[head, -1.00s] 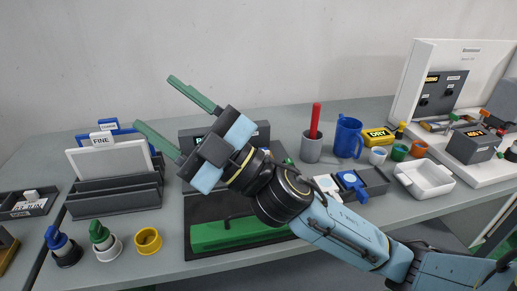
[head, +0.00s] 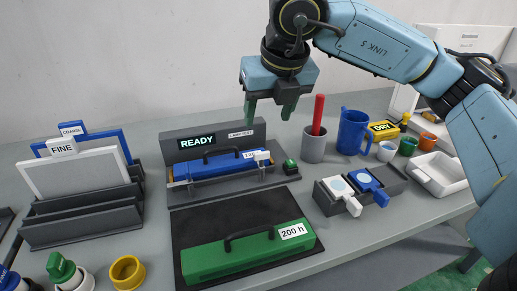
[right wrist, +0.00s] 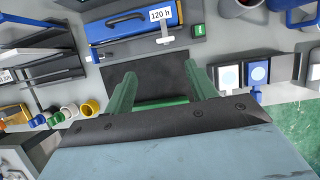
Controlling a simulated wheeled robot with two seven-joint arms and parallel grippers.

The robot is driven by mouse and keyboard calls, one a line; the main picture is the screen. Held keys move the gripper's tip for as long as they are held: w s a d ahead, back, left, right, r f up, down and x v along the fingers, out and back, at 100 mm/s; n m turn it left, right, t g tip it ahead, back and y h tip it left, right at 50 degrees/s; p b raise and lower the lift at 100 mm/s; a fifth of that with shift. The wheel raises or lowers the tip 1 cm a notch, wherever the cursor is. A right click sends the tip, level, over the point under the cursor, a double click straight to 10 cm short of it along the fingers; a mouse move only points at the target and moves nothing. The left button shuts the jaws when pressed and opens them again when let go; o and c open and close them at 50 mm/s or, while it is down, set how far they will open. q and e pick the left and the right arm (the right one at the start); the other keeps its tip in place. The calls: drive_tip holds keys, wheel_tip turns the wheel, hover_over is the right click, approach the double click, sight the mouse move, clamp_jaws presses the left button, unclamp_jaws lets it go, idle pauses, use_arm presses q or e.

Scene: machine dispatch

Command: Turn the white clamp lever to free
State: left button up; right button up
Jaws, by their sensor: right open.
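The white clamp lever (head: 262,157) stands at the right end of the blue cartridge (head: 215,164), which lies in the grey dock (head: 176,134) with a lit READY sign. The lever also shows in the right wrist view (right wrist: 165,38), beside the cartridge's 120 h label, as a short white bar with a crosspiece. My right gripper (head: 269,112) is open and empty, pointing down in front of the dock's right end in the picture; in the right wrist view its green fingers (right wrist: 161,88) are spread below the lever, apart from it. My left gripper is not in view.
A green 200 h cartridge (head: 250,255) lies on the dark mat in front. A small green button (head: 290,166) is right of the lever. A grey mug (head: 314,148) with a red stick and a blue mug (head: 352,132) stand further right. A panel rack (head: 75,215) is left.

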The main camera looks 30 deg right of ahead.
drive_tip(key=b, duration=0.1)
hover_over(263, 167)
wheel_tip(263, 167, down, 12)
use_arm(q)
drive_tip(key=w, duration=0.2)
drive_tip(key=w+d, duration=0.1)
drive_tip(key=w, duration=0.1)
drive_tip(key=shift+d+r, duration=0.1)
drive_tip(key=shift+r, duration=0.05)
drive_tip(key=shift+b, duration=0.3)
use_arm(e)
drive_tip(key=c, duration=1)
